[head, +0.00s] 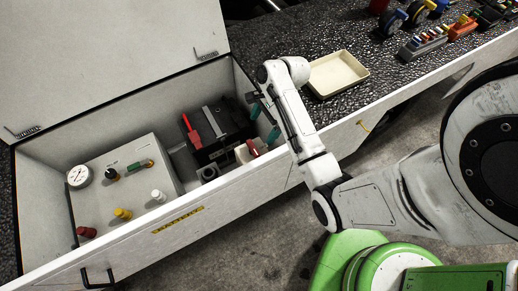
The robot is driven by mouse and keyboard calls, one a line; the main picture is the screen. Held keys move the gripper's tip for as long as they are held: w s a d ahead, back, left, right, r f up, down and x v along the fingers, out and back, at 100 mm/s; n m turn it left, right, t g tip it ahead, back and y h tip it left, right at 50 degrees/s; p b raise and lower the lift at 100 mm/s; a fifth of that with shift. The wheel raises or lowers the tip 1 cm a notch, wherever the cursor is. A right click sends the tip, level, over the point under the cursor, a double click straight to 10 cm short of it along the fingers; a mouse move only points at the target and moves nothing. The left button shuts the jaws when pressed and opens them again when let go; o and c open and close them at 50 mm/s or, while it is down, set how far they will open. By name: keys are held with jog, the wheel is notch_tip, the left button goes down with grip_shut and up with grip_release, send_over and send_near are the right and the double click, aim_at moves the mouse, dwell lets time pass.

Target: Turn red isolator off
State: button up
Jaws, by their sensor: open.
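An open white box (130,244) holds a black battery-like unit (222,128). A small red handle (252,148) sits on a pale block at that unit's lower right corner; it looks like the red isolator, and its exact turn is too small to tell. A longer red piece (190,130) stands on the unit's left side. My gripper (263,123) is over the box's right end, just above and right of the small red handle. Its teal fingertips are apart, with nothing seen between them. I cannot tell whether it touches the handle.
The box's raised lid (110,55) stands behind. A pale panel (125,180) with a gauge (79,176) and several coloured knobs fills the box's left. A cream tray (337,75) lies on the dark deck right of the box. More parts stand at the upper right.

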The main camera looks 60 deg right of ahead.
aim_at(252, 148)
jog(key=x, duration=1)
jog(key=shift+a+f+b, duration=0.1)
jog(key=shift+f+b, duration=0.25)
jog(key=shift+b, duration=0.05)
jog(key=c, duration=0.9)
